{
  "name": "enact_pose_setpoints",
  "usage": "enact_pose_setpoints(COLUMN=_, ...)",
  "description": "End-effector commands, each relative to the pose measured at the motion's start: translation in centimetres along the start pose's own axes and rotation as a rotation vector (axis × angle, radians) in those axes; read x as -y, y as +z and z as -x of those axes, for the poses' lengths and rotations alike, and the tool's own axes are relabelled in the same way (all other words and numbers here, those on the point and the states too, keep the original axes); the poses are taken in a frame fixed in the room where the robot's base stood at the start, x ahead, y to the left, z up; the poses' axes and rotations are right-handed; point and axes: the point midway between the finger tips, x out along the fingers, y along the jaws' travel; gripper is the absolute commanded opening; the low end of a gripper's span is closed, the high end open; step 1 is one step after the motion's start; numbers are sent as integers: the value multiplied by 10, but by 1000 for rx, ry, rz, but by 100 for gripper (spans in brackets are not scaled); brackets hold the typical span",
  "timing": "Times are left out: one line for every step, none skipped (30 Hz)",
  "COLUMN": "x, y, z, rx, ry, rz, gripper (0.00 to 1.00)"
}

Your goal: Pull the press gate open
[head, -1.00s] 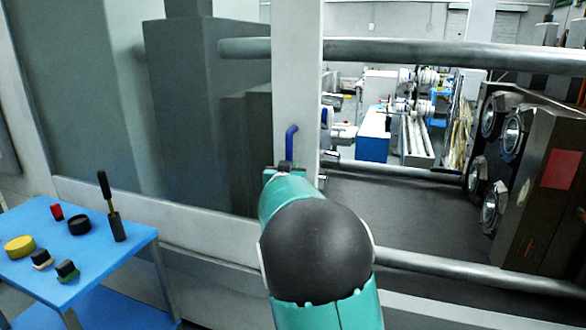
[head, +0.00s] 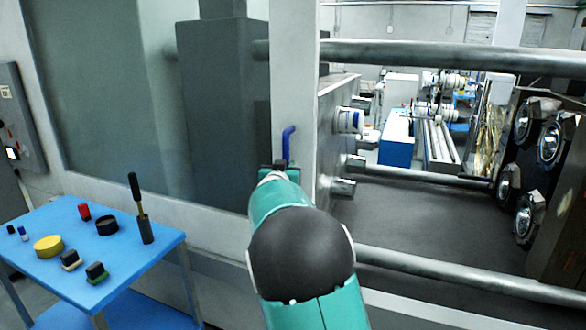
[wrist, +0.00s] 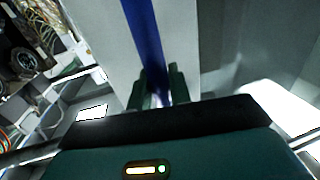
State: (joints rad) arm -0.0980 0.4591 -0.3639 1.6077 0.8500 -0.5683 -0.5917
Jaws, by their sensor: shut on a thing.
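The press gate (head: 295,85) is a tall pale frame with a large grey window panel (head: 110,90) to its left. Its blue handle (head: 288,142) stands upright on the frame's face. My gripper (wrist: 158,88) is shut on the handle, with one finger on each side of the blue bar in the wrist view (wrist: 145,35). In the head view my arm hides most of the gripper and the lower part of the handle. To the right of the gate edge the press is open, showing a grey block with nozzles (head: 345,125).
A blue table (head: 120,270) at the lower left holds a yellow disc (head: 48,246), a black disc (head: 107,226), a screwdriver-like tool (head: 140,205) and small blocks. Horizontal bars (head: 450,57) cross the opening. A dark plate with round fittings (head: 550,145) stands at right.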

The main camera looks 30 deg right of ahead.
Motion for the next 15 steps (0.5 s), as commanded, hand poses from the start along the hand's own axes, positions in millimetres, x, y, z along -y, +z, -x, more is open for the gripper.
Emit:
enact_pose_setpoints(x=9, y=-1, z=1, rx=-1, ry=-9, rz=-1, gripper=0)
enact_pose_setpoints(x=11, y=0, z=0, rx=0, ry=-9, rz=-1, gripper=0)
enact_pose_setpoints(x=13, y=0, z=0, rx=0, ry=-9, rz=0, gripper=0)
enact_pose_setpoints(x=15, y=0, z=0, rx=0, ry=-8, rz=0, gripper=0)
enact_pose_setpoints(x=16, y=-1, z=-1, rx=-1, ry=-8, rz=-1, gripper=0)
enact_pose_setpoints(x=17, y=-1, z=-1, rx=-1, ry=-7, rz=-1, gripper=0)
enact_pose_setpoints(x=18, y=-1, z=-2, rx=-1, ry=-7, rz=-2, gripper=0)
enact_pose_setpoints(x=19, y=-1, z=-2, rx=-1, ry=-6, rz=-2, gripper=0)
enact_pose_setpoints(x=20, y=-1, z=-2, rx=0, ry=-6, rz=-2, gripper=0)
enact_pose_setpoints(x=20, y=-1, z=-2, rx=0, ry=-6, rz=-1, gripper=0)
enact_pose_setpoints(x=21, y=-1, z=-2, rx=0, ry=-6, rz=-1, gripper=0)
enact_pose_setpoints(x=21, y=-1, z=-2, rx=0, ry=-6, rz=-1, gripper=0)
enact_pose_setpoints(x=22, y=-1, z=-2, rx=0, ry=-6, rz=0, gripper=0)
enact_pose_setpoints(x=22, y=-1, z=-2, rx=0, ry=-6, rz=0, gripper=0)
enact_pose_setpoints(x=22, y=-1, z=-2, rx=0, ry=-6, rz=0, gripper=0)
